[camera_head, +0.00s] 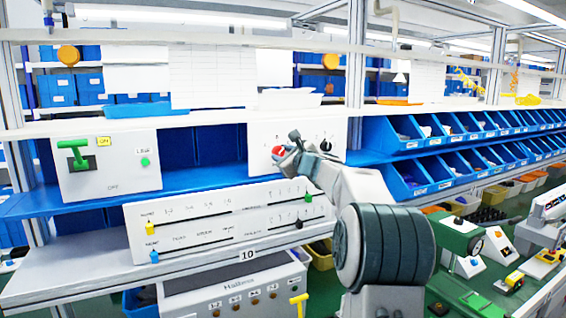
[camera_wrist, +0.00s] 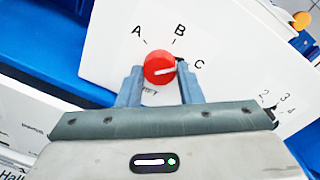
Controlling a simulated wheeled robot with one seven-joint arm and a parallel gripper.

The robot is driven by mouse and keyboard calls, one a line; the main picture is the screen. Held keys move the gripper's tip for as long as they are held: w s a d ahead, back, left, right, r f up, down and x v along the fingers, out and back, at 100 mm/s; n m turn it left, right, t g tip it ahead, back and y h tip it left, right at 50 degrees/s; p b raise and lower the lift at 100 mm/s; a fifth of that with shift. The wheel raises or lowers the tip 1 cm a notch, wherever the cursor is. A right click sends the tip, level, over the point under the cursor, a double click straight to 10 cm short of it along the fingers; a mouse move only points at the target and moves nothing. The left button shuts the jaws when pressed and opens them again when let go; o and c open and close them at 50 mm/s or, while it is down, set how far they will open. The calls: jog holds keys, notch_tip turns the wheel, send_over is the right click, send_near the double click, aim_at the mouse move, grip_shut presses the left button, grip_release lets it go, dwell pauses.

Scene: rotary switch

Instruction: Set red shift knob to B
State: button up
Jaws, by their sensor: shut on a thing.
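A small dark selector with numbers (camera_wrist: 270,105) sits to the right on the same panel. A white box with a green handle (camera_head: 75,152) stands at the left. A slider panel (camera_head: 230,220) lies below, and blue bins (camera_head: 400,175) stand to the right.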

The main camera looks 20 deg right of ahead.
jog(key=n+b, duration=0.4)
jog(key=shift+f+n, duration=0.2)
jog(key=shift+n, duration=0.1)
jog(key=n+b, duration=0.3)
jog(key=shift+r+n, duration=0.15)
jog(key=shift+n, duration=0.25)
jog(key=shift+r, duration=0.1)
jog(key=o, duration=1)
jog(key=s+b, duration=0.1)
jog(key=s, duration=0.3)
jog(key=s+b, duration=0.2)
jog(key=s, duration=0.3)
jog(key=s+b, duration=0.2)
jog(key=s, duration=0.2)
jog(key=shift+s+d+r, duration=0.35)
jog(key=shift+s+d, duration=0.05)
